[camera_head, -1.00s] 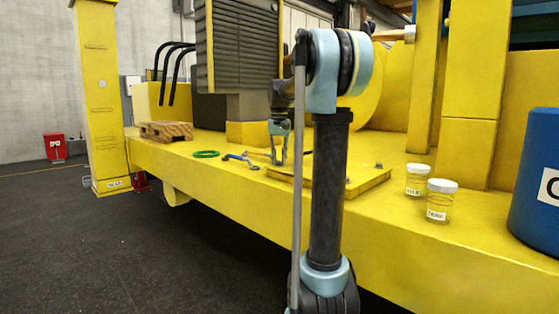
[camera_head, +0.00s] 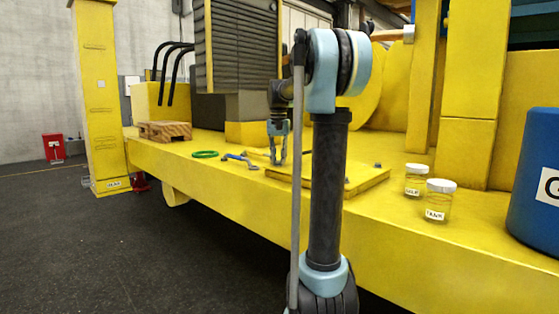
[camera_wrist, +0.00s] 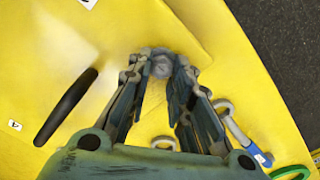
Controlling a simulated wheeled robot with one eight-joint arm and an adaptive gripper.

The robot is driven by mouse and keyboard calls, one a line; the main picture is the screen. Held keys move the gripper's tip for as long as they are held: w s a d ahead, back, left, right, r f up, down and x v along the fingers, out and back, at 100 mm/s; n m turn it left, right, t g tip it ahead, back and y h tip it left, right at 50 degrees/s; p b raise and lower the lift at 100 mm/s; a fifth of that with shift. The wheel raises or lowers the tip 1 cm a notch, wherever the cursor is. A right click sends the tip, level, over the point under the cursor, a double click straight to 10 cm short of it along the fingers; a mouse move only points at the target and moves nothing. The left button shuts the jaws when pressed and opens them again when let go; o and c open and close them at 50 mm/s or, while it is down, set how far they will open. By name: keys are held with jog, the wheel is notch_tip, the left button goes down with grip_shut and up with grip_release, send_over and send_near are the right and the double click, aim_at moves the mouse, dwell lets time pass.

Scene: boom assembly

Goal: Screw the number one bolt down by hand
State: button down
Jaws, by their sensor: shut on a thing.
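My gripper (camera_head: 277,164) points down at the left corner of the yellow plate (camera_head: 362,185). In the wrist view, my gripper (camera_wrist: 161,70) has its fingertips closed around a round grey bolt head (camera_wrist: 161,67). The bolt stands near the edge of the plate (camera_wrist: 185,25), and its lower part is hidden. I cannot read a number beside this bolt. Small white labels lie on the yellow surface, one reading 4 (camera_wrist: 14,125). Another bolt (camera_head: 377,166) shows at the plate's far right corner.
A blue-handled tool (camera_head: 240,158) and a green ring (camera_head: 205,154) lie left of the gripper. A black bar (camera_wrist: 65,107) lies on the plate. Two lidded jars (camera_head: 416,180) (camera_head: 440,200) and a blue drum (camera_head: 537,185) stand at right. A wooden pallet (camera_head: 166,131) sits further left.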

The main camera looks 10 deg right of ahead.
jog(key=shift+a, duration=0.1)
jog(key=c, duration=1.5)
grip_release()
jog(key=shift+w, duration=0.1)
jog(key=shift+o, duration=0.3)
notch_tip(320, 180, up, 12)
